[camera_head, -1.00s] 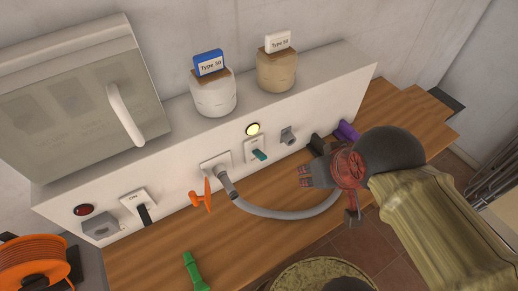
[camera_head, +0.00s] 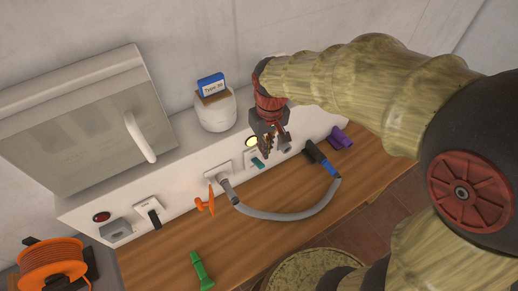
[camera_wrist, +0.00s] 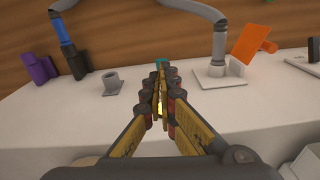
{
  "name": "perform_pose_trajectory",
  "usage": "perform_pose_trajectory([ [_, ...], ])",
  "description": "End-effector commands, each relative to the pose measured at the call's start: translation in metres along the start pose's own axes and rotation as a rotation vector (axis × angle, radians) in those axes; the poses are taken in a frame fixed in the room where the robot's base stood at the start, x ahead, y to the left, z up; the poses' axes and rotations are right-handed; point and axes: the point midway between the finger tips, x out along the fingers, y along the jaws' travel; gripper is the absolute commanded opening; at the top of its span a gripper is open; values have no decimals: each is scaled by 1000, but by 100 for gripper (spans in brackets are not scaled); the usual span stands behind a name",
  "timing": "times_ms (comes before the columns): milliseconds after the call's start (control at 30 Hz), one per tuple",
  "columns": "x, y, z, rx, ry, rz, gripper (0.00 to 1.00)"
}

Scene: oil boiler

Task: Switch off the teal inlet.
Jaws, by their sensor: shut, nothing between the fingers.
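The teal lever (camera_head: 257,162) of the inlet sticks out from a white plate on the front of the white boiler panel, below a lit yellow lamp (camera_head: 251,141). In the wrist view only a small teal piece (camera_wrist: 161,62) shows just beyond my fingertips; the rest is hidden behind the fingers. My gripper (camera_head: 267,151) is shut and empty, right beside the teal lever and in front of the panel. In the wrist view my gripper (camera_wrist: 160,80) points at the teal piece. I cannot tell whether the fingers touch it.
A grey hose (camera_head: 285,217) runs from a socket beside the orange lever (camera_head: 206,201) to a blue-and-black connector (camera_head: 322,160). A grey round port (camera_wrist: 112,82) and purple part (camera_wrist: 39,70) are nearby.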

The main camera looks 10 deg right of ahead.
Motion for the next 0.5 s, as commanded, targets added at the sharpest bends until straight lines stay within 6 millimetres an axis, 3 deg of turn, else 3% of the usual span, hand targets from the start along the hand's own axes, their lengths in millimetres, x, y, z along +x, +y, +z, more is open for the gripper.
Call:
perform_pose_trajectory([
  [167,-8,2,-36,-54,39,1,0],
  [500,-8,2,-36,-85,42,1,0],
])
